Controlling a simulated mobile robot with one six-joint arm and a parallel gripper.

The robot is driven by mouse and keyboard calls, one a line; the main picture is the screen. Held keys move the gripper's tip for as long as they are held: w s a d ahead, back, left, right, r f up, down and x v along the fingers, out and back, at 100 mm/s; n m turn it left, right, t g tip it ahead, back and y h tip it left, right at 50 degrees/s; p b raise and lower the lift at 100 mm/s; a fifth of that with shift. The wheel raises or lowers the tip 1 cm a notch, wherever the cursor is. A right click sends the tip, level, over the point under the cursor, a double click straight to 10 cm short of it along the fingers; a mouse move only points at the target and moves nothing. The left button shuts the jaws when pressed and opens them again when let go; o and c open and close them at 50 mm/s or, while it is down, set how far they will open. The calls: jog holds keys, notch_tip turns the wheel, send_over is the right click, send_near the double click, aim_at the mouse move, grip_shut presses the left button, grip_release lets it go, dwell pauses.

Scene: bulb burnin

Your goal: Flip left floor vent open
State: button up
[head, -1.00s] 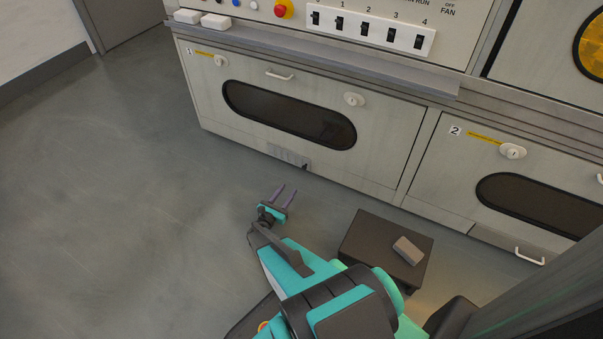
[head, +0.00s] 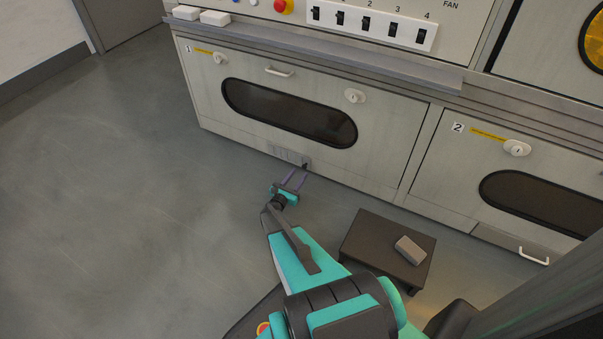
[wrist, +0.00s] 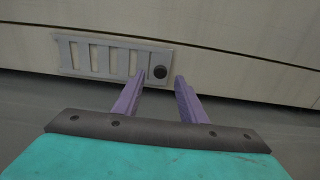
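The left floor vent (head: 284,154) is a small grey slatted plate low on the cabinet front, under the door marked 1. My gripper (head: 298,176) is just in front of the vent's right part, near the floor. In the wrist view its two purple fingers (wrist: 160,78) are apart with nothing between them.
A dark low stool (head: 364,244) with a grey block (head: 411,250) on it stands right of my arm. The door marked 2 (head: 446,190) is further right. Floor (head: 130,200) to the left is clear.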

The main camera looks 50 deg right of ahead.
aim_at(303, 168)
jog(key=shift+b+x, duration=0.35)
jog(key=shift+x, duration=1.45)
grip_shut()
